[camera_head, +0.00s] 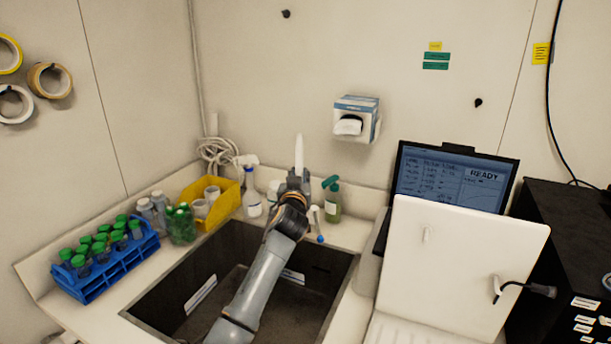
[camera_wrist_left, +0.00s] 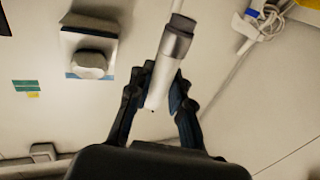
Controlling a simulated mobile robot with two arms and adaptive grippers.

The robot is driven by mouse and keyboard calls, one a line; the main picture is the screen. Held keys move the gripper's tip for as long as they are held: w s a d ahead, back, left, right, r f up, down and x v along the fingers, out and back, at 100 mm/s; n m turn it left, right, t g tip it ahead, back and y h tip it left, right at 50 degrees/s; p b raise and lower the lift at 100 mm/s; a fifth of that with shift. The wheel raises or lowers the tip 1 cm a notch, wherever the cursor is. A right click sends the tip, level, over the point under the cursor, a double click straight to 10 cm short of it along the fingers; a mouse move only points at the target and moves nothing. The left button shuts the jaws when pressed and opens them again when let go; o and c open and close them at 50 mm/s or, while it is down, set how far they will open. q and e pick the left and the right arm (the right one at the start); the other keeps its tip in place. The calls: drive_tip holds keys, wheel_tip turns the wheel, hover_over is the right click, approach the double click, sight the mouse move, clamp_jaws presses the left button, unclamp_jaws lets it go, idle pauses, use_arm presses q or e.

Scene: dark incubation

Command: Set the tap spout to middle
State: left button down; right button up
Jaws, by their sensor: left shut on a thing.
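The tap spout (camera_head: 299,152) is a pale upright tube that shows above my left gripper (camera_head: 295,178) at the back of the sink. In the left wrist view the spout (camera_wrist_left: 174,45) is a white and silver tube running down between the two dark fingers. My left gripper (camera_wrist_left: 160,85) is shut on it there. My arm and gripper hide the tap's base and part of the sink in the head view. A small white piece with a blue tip (camera_head: 316,222) shows just right of my gripper. My right gripper is not in view.
The dark sink (camera_head: 335,264) lies under my arm. Left of it stand a blue rack (camera_head: 100,280) of green-capped tubes and a yellow bin (camera_head: 222,215). A spray bottle (camera_head: 251,203) and a green pump bottle (camera_head: 333,205) flank the gripper. A laptop (camera_head: 455,178) stands right.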

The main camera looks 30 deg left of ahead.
use_arm(q)
drive_tip(key=s+a+p, duration=0.1)
drive_tip(key=s+a, duration=0.1)
drive_tip(key=a, duration=0.6)
drive_tip(key=shift+a+f, duration=0.15)
drive_tip(key=shift+f, duration=0.15)
drive_tip(key=c, duration=1.5)
unclamp_jaws()
drive_tip(key=shift+s, duration=0.1)
drive_tip(key=o, duration=0.3)
drive_tip(key=shift+s+a+r, duration=0.1)
drive_tip(key=v, duration=1.2)
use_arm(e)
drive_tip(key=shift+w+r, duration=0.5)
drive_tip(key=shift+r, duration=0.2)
